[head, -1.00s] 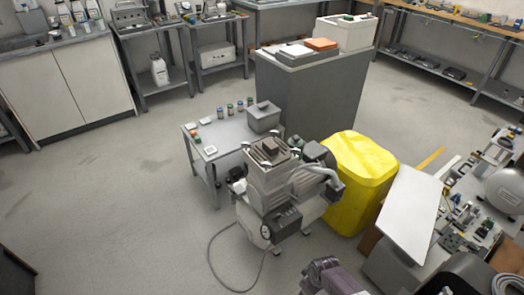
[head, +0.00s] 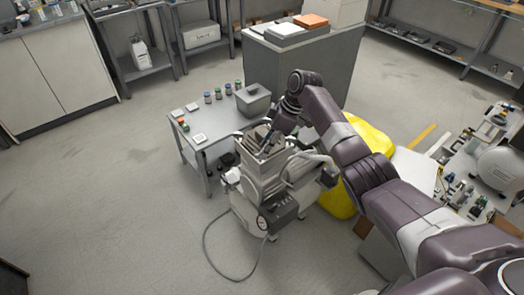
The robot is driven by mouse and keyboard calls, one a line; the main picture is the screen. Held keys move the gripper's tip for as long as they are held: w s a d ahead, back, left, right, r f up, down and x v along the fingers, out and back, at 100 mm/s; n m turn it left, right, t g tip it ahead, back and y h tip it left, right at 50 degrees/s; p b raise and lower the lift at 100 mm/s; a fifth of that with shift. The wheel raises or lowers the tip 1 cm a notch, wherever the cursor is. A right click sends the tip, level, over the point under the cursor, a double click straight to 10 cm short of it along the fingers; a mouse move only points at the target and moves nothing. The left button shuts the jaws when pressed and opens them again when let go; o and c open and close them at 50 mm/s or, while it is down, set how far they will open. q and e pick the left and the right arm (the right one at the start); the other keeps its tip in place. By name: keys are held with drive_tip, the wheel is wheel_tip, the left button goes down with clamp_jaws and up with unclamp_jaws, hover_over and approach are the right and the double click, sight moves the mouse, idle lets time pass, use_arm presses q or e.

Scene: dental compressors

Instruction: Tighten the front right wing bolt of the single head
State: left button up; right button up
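The compressor (head: 262,190) stands on the floor at the centre of the head view, its finned single head (head: 250,163) on top. My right arm comes in from the right and bends down over the head. My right gripper (head: 270,137) is at the top of the head, near its back right side as pictured. It is small and dark there, and I cannot tell if its fingers are open or shut, or whether they touch a bolt. The wing bolts are too small to make out clearly, and the arm and gripper hide part of the head's top. My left gripper is not in view.
A small grey table (head: 186,120) with jars and a grey bin (head: 253,99) stands behind left. A yellow bin (head: 368,138) is partly hidden behind my arm. The floor at left is clear.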

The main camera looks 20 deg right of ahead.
drive_tip(key=shift+x, duration=1.65)
drive_tip(key=shift+r, duration=0.1)
drive_tip(key=shift+c, duration=0.4)
clamp_jaws()
